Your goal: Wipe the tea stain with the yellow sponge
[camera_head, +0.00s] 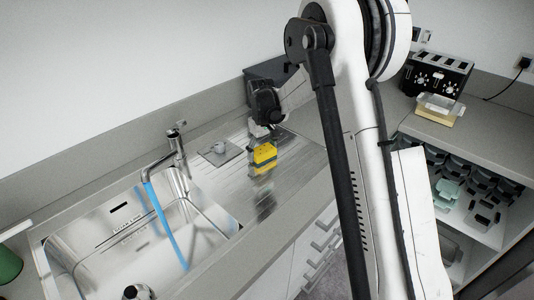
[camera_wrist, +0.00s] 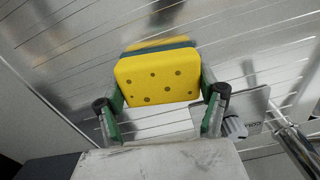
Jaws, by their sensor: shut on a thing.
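The yellow sponge (camera_head: 264,155) is held by my gripper (camera_head: 262,142) above the ribbed metal drainboard (camera_head: 295,165). In the wrist view the sponge (camera_wrist: 158,76) sits between both fingers, its yellow face with dark round holes toward the camera and a dark green band behind it. A gap seems to lie between sponge and metal, but I cannot be sure of contact. A dark blurred patch (camera_head: 266,204) shows on the metal in front of the sponge; I cannot tell if it is the tea stain or a reflection.
The sink (camera_head: 125,235) and tap (camera_head: 178,148), with a blue stream, lie further left.

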